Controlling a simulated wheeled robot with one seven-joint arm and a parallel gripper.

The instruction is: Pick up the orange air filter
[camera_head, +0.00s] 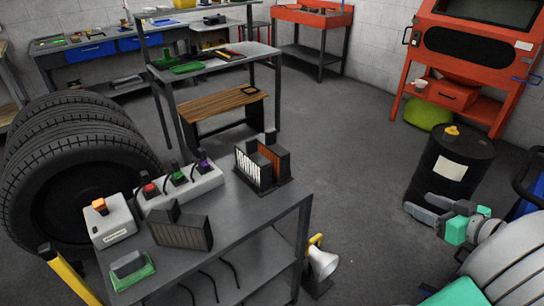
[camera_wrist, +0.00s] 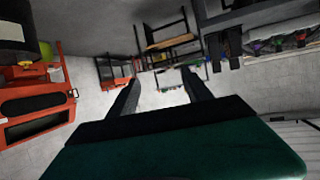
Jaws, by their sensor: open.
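The orange air filter (camera_head: 272,160) is a dark-framed block with orange pleats. It stands upright at the far right corner of the grey workbench (camera_head: 245,214) in the head view. A similar filter with white pleats (camera_head: 248,168) stands just left of it, very close. My gripper (camera_head: 418,205) is at the right of the head view, well apart from the bench and the filter. Its two grey fingers are spread with nothing between them. The wrist view shows the open fingers (camera_wrist: 160,80) too; dark blocks there may be filters, but their colour cannot be told.
A brown-pleated filter (camera_head: 182,233), a power strip (camera_head: 180,189) and a grey box with an orange button (camera_head: 109,221) share the bench. A black drum (camera_head: 449,168) stands beside my gripper. A white horn-shaped object (camera_head: 322,262) stands right of the bench.

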